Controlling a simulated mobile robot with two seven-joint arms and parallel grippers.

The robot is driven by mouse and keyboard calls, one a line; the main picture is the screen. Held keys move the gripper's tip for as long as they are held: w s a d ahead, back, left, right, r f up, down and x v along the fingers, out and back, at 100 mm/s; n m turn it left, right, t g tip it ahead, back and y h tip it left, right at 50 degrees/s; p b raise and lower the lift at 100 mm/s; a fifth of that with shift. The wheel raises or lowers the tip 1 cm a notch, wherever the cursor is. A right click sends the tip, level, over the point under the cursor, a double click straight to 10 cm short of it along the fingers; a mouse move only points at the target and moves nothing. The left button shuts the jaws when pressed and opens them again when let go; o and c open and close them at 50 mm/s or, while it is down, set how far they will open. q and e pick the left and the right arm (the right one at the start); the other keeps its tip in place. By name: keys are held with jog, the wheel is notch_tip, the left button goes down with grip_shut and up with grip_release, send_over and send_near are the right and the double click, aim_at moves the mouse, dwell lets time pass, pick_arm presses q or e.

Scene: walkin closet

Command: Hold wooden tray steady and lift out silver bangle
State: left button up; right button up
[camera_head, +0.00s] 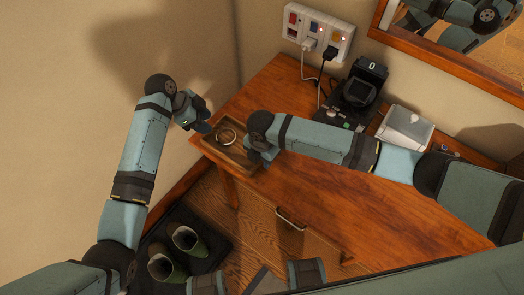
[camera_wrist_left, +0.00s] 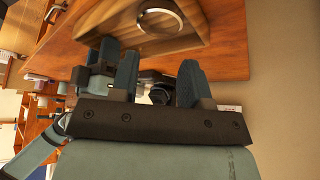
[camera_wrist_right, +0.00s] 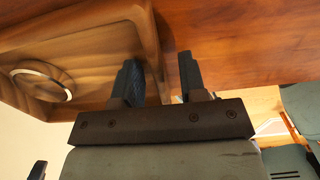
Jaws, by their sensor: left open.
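The wooden tray (camera_head: 245,163) sits at the left end of the wooden table. The silver bangle (camera_head: 227,137) lies inside it, nearer the left side, and also shows in the left wrist view (camera_wrist_left: 178,14) and right wrist view (camera_wrist_right: 68,88). My left gripper (camera_head: 206,127) is open and empty, just outside the tray's left side; its fingers point toward the tray. My right gripper (camera_head: 262,160) is at the tray's right end. In the right wrist view its fingers (camera_wrist_right: 158,70) are apart, with the tray's end wall between them and a gap beside one finger.
A black device (camera_head: 358,95), a white box (camera_head: 405,128) and a power strip (camera_head: 318,32) with cables are toward the back. A framed mirror (camera_head: 455,50) hangs on the wall. Green boots (camera_head: 175,252) stand on a dark mat below. The table's front middle is clear.

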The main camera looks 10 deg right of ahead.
grip_shut()
dwell(0.3)
